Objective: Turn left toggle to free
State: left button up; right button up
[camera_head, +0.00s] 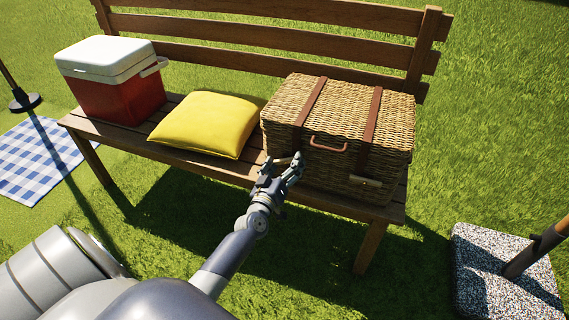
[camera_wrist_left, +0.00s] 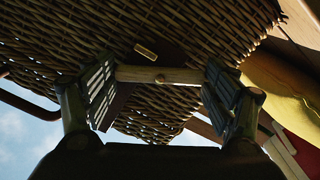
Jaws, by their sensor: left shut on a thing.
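A wicker basket (camera_head: 340,110) with brown leather straps stands on the right part of the bench, its lid closed. My left gripper (camera_head: 287,168) is at the lower end of the left strap on the basket's front. In the left wrist view, that gripper (camera_wrist_left: 160,90) is shut on the left toggle (camera_wrist_left: 160,75), a pale wooden bar lying crosswise between the two fingers. A small brass fitting (camera_wrist_left: 146,50) shows on the strap beside it. The right toggle (camera_head: 365,181) lies roughly level at the right strap. My right gripper is not in view.
A yellow cushion (camera_head: 206,124) and a red cooler with a white lid (camera_head: 112,84) sit to the left on the wooden bench (camera_head: 235,33). A speckled stone base (camera_head: 495,265) stands on the grass at the right. A checked blanket (camera_head: 40,158) lies at the left.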

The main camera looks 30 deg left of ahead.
pick_arm(q)
jog(key=n, duration=0.4)
jog(key=shift+n, duration=0.3)
jog(key=n, duration=0.3)
jog(key=shift+n+b, duration=0.3)
jog(key=shift+n, duration=1.3)
jog(key=shift+a+n, duration=0.1)
jog(key=shift+n, duration=0.2)
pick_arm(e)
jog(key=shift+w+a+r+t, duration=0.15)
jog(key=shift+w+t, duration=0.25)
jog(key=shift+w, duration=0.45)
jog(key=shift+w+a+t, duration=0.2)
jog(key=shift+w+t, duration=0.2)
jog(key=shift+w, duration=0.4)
pick_arm(q)
jog(key=o, duration=1.1)
jog(key=shift+c, duration=0.2)
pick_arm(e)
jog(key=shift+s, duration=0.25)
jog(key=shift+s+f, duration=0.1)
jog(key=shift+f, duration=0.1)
